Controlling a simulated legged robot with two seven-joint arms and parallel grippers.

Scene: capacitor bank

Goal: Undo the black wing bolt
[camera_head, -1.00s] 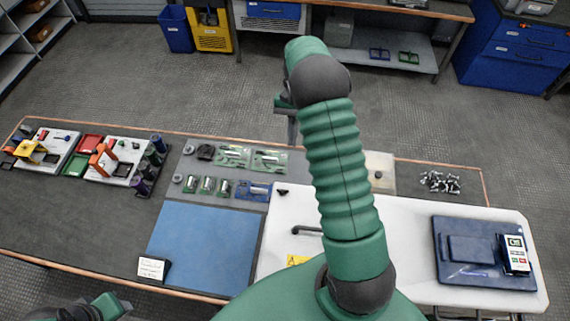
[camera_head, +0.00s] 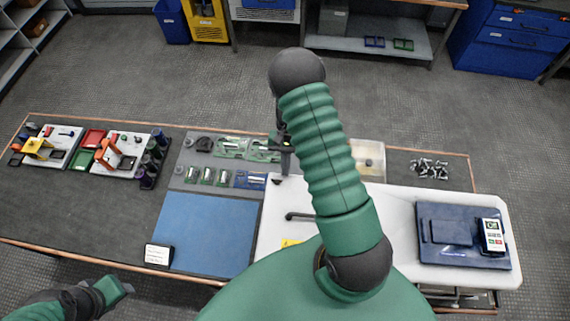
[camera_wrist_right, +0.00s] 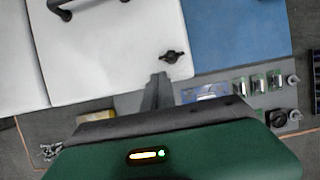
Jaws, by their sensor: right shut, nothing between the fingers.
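The black wing bolt (camera_wrist_right: 172,57) sits near the corner of the white panel (camera_wrist_right: 105,50) in the right wrist view. In the head view the wing bolt (camera_head: 277,181) is a small dark shape at the panel's back left corner. My right gripper (camera_wrist_right: 158,77) is shut and empty, just short of the bolt and apart from it in the wrist view. In the head view this gripper (camera_head: 285,170) points down close beside the bolt; contact cannot be told. My left gripper (camera_head: 118,290) is at the lower left, far from the bolt; its jaws are unclear.
The panel carries a dark handle (camera_head: 300,216) and a yellow label (camera_head: 291,243). A blue mat (camera_head: 208,232) lies left of it. Small parts in green and blue trays (camera_head: 225,148) stand behind the mat. A navy case with a meter (camera_head: 450,255) rests on the right.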

